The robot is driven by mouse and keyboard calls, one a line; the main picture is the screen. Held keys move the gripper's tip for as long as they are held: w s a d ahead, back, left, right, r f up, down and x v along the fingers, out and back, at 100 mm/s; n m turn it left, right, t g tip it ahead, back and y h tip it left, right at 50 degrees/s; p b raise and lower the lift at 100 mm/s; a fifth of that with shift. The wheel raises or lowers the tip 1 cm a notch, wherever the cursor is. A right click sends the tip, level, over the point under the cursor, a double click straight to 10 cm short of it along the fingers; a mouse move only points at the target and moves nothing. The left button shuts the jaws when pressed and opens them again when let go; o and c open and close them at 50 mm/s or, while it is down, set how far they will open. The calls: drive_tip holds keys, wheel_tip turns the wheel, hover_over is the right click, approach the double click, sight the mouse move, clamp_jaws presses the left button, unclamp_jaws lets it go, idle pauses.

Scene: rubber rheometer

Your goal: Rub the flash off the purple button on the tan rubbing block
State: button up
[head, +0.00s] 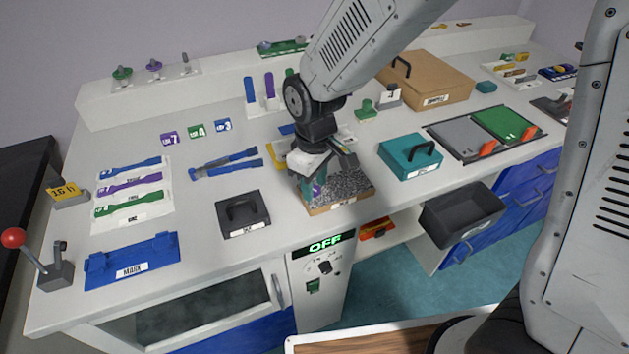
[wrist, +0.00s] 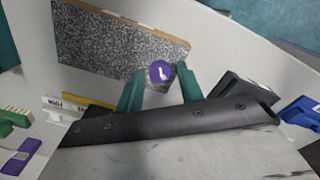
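The tan rubbing block (head: 352,202) lies near the front edge of the bench, with a speckled grey top and tan sides. It fills the upper left of the wrist view (wrist: 115,42). The purple button (wrist: 161,71), with a white mark on its face, is at one end of the block between my fingertips. In the head view my gripper (head: 315,187) points down at the block's left end. In the wrist view my teal fingers (wrist: 161,80) stand apart on either side of the button, with narrow gaps showing. Whether the button touches the block is unclear.
A black handled box (head: 243,214) is left of the block. A teal handled box (head: 410,155) is to its right. Blue tongs (head: 225,163) lie behind the black box. An open dark bin (head: 462,212) stands below the bench edge. Bench between the black box and block is clear.

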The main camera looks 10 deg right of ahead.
drive_tip(key=c, duration=0.6)
